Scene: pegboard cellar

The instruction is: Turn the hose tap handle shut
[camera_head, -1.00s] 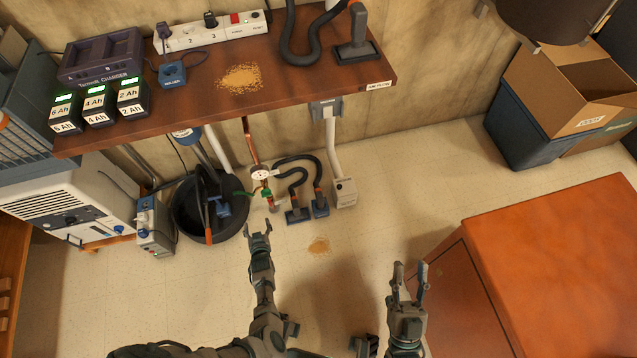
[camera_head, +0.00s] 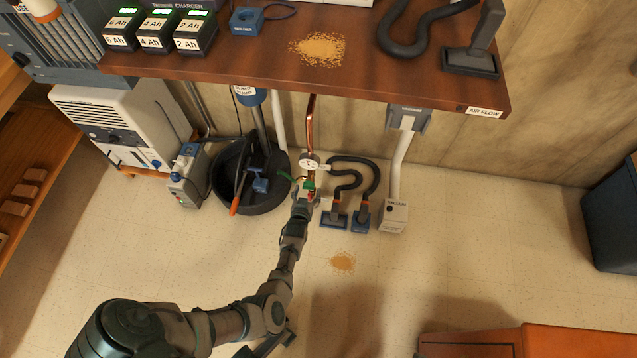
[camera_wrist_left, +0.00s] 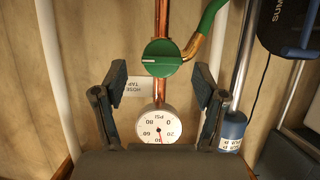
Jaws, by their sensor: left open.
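The hose tap's round green handle (camera_wrist_left: 162,58) is on the copper pipe (camera_wrist_left: 161,88) in the left wrist view. Its pale line lies crosswise to the pipe. A brass spout leads from it to a green hose (camera_wrist_left: 213,18). A "HOSE TAP" tag (camera_wrist_left: 133,88) is partly behind a finger. My left gripper (camera_wrist_left: 159,84) is open, its fingers either side of the pipe, with the handle beyond the fingertips. In the head view, my left gripper (camera_head: 306,192) is at the tap, covering part of the green handle (camera_head: 309,184). Contact cannot be told.
A pressure gauge (camera_wrist_left: 159,124) sits on the pipe near the tap; it also shows in the head view (camera_head: 309,162). A black tub (camera_head: 266,200) stands left, hose nozzles (camera_head: 335,219) right. The workbench (camera_head: 400,78) overhangs behind. Floor in front is clear apart from spilled grains (camera_head: 343,261).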

